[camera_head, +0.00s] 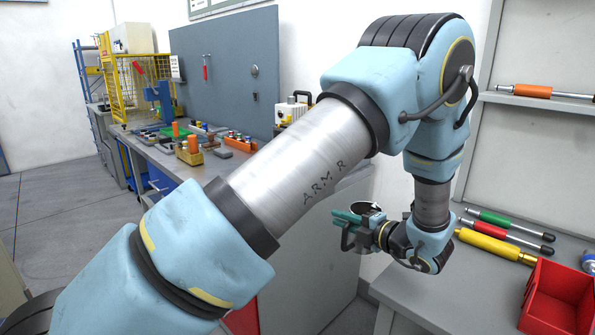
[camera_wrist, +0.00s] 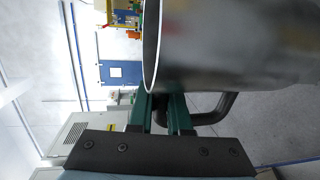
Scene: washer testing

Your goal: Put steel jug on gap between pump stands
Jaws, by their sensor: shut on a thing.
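My gripper (camera_head: 357,219) is at the end of my bent arm, in the open space between the back bench and the right-hand bench. Its green fingers (camera_wrist: 162,112) are shut on the steel jug. The grey jug (camera_wrist: 235,45) fills the upper right of the wrist view, blurred and very close, with its rim edge at left and dark handle (camera_wrist: 218,112) below. In the head view the jug's rim (camera_head: 368,205) shows small, partly hidden by the fingers. I cannot pick out the pump stands or the gap between them for sure.
The back bench (camera_head: 150,153) holds small blocks with orange tops (camera_head: 193,146), an orange rack (camera_head: 240,140) and a yellow-white device (camera_head: 291,110). The right bench (camera_head: 420,295) holds a red bin (camera_head: 560,300), a yellow cylinder (camera_head: 495,246) and green- and red-handled tools. Its near left part is bare.

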